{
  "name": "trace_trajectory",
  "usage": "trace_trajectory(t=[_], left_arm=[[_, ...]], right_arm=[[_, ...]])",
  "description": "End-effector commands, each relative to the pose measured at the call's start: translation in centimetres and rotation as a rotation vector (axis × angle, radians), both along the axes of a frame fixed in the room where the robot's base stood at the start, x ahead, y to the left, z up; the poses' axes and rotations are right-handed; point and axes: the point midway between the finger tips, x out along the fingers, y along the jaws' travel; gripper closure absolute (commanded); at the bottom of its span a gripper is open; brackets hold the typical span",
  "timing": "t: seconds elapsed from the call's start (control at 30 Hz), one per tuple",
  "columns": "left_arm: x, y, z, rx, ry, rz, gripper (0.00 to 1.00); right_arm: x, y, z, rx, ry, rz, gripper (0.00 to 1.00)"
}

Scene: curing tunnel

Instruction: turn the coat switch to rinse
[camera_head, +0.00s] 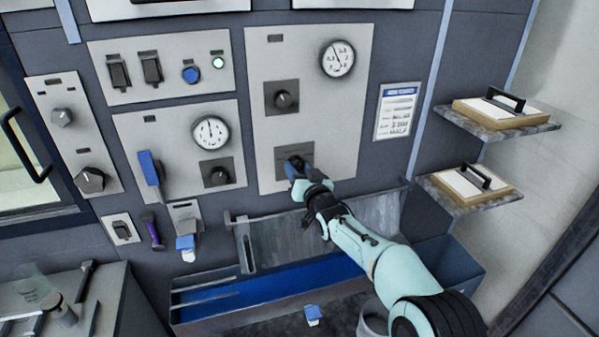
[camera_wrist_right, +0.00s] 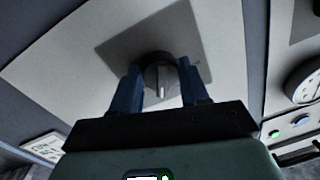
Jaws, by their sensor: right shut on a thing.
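The lower rotary switch knob (camera_wrist_right: 160,78) sits on a dark square plate (camera_head: 307,152) low on the tall right-hand panel. Its label is too small to read, so I cannot confirm that it is the coat switch. My right gripper (camera_head: 294,167) is at this knob, its blue fingers on either side of it. In the right wrist view the gripper (camera_wrist_right: 161,92) is shut on the knob, whose light ridge runs up and down the picture. In the head view the fingers mostly hide the knob. My left gripper is not in view.
Above is another dark knob (camera_head: 282,99) and a dial gauge (camera_head: 337,59). A panel to the left holds a gauge (camera_head: 211,132), a knob (camera_head: 218,175) and a blue lever (camera_head: 149,168). A blue-lined trough (camera_head: 262,289) lies below. Two shelves (camera_head: 497,121) jut out at the right.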

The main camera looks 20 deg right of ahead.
Motion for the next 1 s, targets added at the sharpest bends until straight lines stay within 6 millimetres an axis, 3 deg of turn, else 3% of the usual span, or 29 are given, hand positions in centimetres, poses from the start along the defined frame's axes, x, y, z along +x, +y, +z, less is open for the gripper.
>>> trace_trajectory(t=[0.6, 1.0], left_arm=[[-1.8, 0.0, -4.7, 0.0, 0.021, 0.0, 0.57], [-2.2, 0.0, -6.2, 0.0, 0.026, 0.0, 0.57]], right_arm=[[0.0, 0.1, -0.3, 0.485, 0.016, 0.0, 0.86], [0.0, 0.3, -0.1, 0.692, 0.024, 0.001, 0.86]])
